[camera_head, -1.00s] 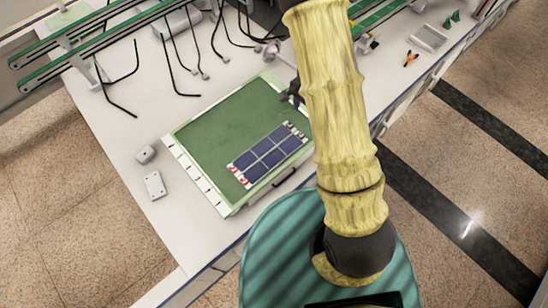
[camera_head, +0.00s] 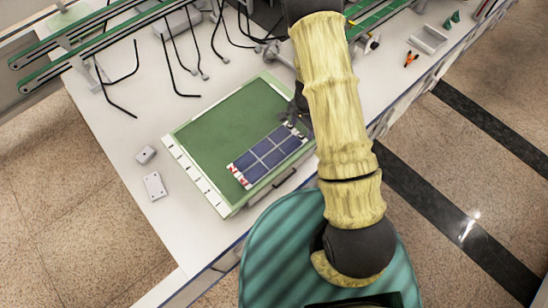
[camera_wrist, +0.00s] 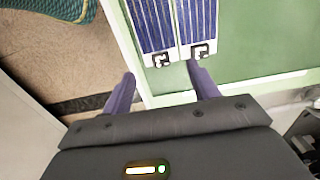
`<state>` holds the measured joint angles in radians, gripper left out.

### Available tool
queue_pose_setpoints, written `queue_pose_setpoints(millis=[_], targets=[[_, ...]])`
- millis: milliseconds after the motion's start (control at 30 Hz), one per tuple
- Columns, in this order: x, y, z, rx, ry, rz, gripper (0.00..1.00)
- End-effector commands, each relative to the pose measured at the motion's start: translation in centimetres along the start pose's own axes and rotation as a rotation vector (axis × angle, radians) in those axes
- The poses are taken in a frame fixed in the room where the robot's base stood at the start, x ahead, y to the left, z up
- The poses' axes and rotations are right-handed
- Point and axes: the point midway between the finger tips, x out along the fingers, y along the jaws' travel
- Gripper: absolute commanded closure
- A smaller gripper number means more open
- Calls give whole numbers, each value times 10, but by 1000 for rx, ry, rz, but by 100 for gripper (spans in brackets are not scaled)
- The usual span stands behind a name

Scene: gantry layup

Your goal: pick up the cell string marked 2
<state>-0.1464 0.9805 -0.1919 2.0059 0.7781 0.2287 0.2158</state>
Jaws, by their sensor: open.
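Two dark blue cell strings lie side by side on the green mat (camera_head: 215,125): an upper one (camera_head: 257,152) and a lower one (camera_head: 277,157). Their left ends carry red marks, too small to read surely, so I cannot tell which is marked 2. In the wrist view, the left string (camera_wrist: 151,25) and right string (camera_wrist: 197,22) end in white tabs with black marks. My gripper (camera_wrist: 162,78) is open and empty, its fingers spread beside and below the tab ends, the right finger close to the right tab. It also shows in the head view (camera_head: 298,112) at the strings' far end.
Small grey boxes (camera_head: 155,186) lie left of the mat's white edge strip. Black cables (camera_head: 180,70) hang behind the mat. An orange clamp (camera_head: 411,59) and a grey tray (camera_head: 428,40) sit at the back right.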

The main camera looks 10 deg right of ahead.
Motion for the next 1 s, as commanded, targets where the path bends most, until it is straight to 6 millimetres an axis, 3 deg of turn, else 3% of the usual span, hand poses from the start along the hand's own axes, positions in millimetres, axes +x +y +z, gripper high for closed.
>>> queue_pose_setpoints(millis=[300, 867, 1000], targets=[[40, -1, -1, 2, 0, -1, 40], [43, -1, 0, 1, 0, 1, 40], [43, 0, 0, 1, 0, 1, 65]])
